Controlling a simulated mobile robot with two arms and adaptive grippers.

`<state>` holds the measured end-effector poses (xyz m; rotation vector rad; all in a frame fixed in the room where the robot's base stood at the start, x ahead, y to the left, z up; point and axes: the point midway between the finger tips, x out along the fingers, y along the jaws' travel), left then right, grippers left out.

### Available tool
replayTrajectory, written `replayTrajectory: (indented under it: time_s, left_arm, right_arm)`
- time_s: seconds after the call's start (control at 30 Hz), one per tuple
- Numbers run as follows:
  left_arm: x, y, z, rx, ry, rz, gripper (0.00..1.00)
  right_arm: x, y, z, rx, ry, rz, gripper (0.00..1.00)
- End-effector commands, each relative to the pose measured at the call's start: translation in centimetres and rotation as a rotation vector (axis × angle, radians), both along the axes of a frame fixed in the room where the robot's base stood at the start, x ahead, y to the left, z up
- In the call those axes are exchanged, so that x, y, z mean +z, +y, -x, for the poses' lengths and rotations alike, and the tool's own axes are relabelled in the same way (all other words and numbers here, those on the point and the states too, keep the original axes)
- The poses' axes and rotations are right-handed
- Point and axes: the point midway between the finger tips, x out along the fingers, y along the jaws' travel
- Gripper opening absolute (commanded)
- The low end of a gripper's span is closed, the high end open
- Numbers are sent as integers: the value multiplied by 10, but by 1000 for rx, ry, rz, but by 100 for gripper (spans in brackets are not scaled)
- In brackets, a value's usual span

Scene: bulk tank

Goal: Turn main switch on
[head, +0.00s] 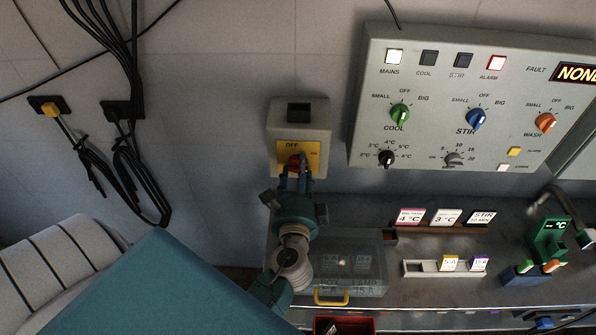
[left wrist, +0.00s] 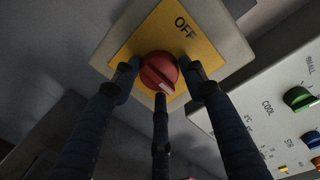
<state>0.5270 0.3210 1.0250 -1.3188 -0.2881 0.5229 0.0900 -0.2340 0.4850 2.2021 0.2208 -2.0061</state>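The main switch is a grey box (head: 272,122) on the wall with a yellow plate (head: 313,160) marked OFF and a red knob (head: 293,162). In the left wrist view the red knob (left wrist: 157,70) shows close up, with a white mark at its lower right edge. My left gripper (head: 294,178) is at the switch. Its fingers (left wrist: 160,76) stand on both sides of the knob and below it, with the tips against its sides. The ON lettering is hidden in the left wrist view. My right gripper is not in view.
A grey control panel (head: 440,110) hangs right of the switch. Its MAINS lamp (head: 394,56) looks bright white, its ALARM lamp (head: 496,63) glows and its display (head: 577,73) reads NONE. A clear box (head: 350,265) and label cards (head: 446,217) stand on the counter below.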

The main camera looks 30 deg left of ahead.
Motion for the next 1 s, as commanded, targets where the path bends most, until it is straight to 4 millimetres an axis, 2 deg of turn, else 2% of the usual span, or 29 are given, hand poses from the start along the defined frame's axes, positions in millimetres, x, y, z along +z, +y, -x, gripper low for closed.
replayTrajectory:
  time_s: [0.03,0.07,0.33,0.47,0.8,1.0]
  left_arm:
    - [10,2,-2,1,-15,-13,54]
    - [10,2,-2,2,-15,-12,58]
    - [5,2,0,4,-8,-4,58]
    - [4,-3,8,5,-6,-3,58]
    - [9,-39,65,2,-3,-3,58]
    - [14,-55,91,3,-6,-7,58]
  right_arm:
    - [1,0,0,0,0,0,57]
    - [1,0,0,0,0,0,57]
    - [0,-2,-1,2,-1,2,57]
    - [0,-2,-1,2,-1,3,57]
    - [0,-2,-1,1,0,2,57]
    - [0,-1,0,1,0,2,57]
